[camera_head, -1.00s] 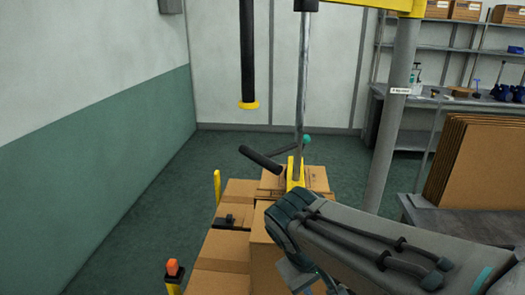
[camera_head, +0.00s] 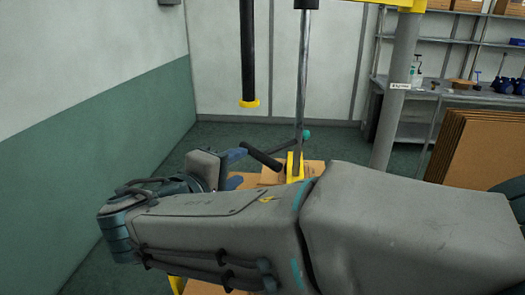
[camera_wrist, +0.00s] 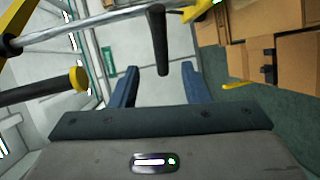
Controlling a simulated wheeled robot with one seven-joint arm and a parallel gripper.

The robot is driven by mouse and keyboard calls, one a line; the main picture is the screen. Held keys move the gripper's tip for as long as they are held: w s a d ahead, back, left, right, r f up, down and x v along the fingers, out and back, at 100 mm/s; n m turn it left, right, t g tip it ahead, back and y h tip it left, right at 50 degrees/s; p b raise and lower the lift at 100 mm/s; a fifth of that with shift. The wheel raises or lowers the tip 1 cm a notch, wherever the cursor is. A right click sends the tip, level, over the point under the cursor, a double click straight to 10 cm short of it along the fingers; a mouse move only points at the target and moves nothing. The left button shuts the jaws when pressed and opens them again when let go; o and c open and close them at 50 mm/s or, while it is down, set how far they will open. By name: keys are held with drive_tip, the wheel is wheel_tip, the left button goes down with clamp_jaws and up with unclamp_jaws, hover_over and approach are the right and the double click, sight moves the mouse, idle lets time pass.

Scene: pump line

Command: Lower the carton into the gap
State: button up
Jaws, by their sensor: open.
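The carton (camera_head: 316,168) under the yellow bracket (camera_head: 294,166) of the lifting tool shows only its top; my arm hides the rest. Several brown cartons (camera_wrist: 268,58) show at the right of the wrist view, and I cannot tell which of them is the held one. The gap is hidden in the head view. My gripper (camera_head: 242,168) is open and empty, left of the black handle (camera_head: 263,157). In the wrist view the blue fingers of my gripper (camera_wrist: 160,70) are apart, with the black handle (camera_wrist: 158,38) just beyond the space between them.
A chrome pole (camera_head: 303,80) rises from the bracket. A black hanging tube (camera_head: 247,50) with a yellow end is left of it. A grey post (camera_head: 392,100) and flat cardboard sheets (camera_head: 480,145) stand right. The green floor at left is free.

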sight(258, 156)
drive_tip(key=p+x, duration=0.2)
drive_tip(key=x, duration=0.9)
drive_tip(key=shift+w+d+f, duration=0.1)
drive_tip(key=shift+d, duration=0.05)
